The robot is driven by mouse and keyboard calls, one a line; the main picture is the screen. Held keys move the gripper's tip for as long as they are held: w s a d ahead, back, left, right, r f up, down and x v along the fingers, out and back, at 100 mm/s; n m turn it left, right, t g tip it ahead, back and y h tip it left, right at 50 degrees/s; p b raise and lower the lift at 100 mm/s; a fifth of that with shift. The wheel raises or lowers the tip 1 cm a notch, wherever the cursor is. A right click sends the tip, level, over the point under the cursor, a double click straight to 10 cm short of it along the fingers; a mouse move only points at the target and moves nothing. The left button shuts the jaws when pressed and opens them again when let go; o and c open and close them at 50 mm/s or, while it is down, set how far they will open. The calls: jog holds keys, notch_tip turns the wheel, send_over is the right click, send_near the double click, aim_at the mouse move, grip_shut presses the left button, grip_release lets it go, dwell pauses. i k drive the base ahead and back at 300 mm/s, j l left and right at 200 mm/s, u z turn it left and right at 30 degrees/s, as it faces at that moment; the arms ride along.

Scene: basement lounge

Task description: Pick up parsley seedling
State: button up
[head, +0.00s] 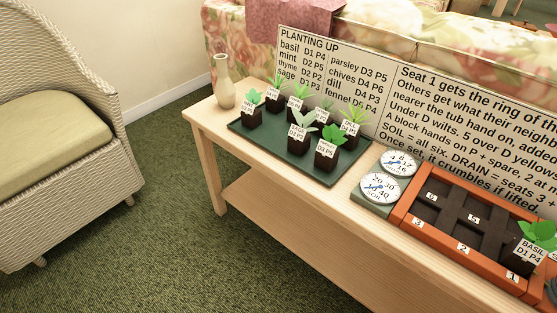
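The parsley seedling (327,157) appears to be the front-right plant on the dark green tray (268,155). Its small white label seems to read D3 P5, which matches parsley on the sign; the name itself is too small to read surely. It stands upright in a dark soil block, with bright green leaves on top. A paler seedling (300,137) stands close at its left, and another (350,128) stands behind it to the right. My gripper is not in view.
The tray lies on a pale wooden table (222,117), with a vase (223,85) behind its left end. Two dials (381,187) and an orange planter (409,209) holding a basil seedling (529,256) are to the right. A sign (350,75) stands behind. Green carpet is clear in front.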

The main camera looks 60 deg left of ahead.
aim_at(326, 154)
jog(key=u, duration=1.95)
